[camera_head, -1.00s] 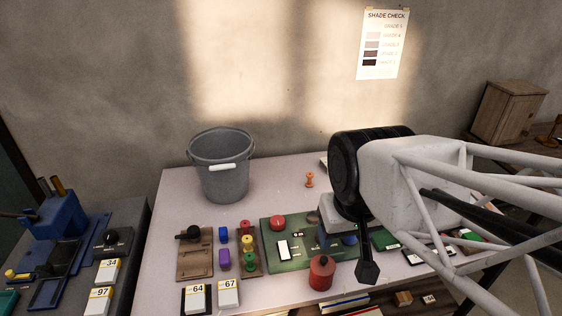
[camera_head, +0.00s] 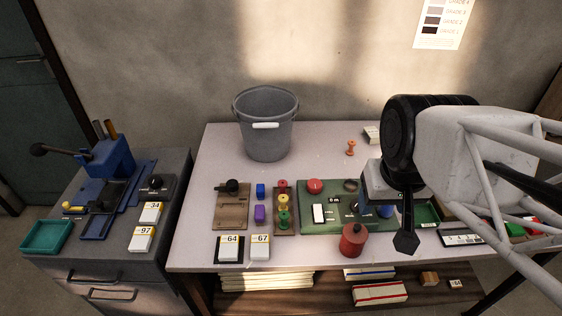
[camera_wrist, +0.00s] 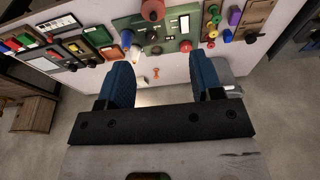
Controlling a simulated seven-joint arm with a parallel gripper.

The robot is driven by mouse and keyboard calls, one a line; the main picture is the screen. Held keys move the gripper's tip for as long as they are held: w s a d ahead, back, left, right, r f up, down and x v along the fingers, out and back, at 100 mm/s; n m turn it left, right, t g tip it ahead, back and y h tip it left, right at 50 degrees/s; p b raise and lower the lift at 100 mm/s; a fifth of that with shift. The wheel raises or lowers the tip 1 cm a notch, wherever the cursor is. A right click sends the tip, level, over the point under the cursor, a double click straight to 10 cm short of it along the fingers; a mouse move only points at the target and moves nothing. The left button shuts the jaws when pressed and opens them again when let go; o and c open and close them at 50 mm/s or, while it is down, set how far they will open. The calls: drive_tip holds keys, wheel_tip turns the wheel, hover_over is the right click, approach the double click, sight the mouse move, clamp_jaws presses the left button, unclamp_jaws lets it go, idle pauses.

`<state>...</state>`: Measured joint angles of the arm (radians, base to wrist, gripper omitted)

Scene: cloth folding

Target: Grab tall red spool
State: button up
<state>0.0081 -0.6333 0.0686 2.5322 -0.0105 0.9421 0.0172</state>
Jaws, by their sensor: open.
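An orange-red spool (camera_head: 351,148) stands upright on the back part of the pale table, right of the grey bucket. It also shows in the wrist view (camera_wrist: 156,73), small and below, in the gap between my fingers. My gripper (camera_head: 376,209) is over the green panel, nearer the front than this spool; the arm partly hides it. In the wrist view my gripper (camera_wrist: 163,64) has its blue fingers wide apart with nothing held. A shorter red spool (camera_head: 282,185) sits in a brown rack with a yellow and a green one.
A grey bucket (camera_head: 266,125) stands at the back left. A red canister (camera_head: 353,240) with a knob stands at the front edge. The green panel (camera_head: 335,187) bears a red button and switches. Number cards (camera_head: 229,248) lie front left. Table around the orange-red spool is mostly clear.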

idle(0.3)
drive_tip(key=shift+c, duration=1.1)
drive_tip(key=shift+w, duration=0.1)
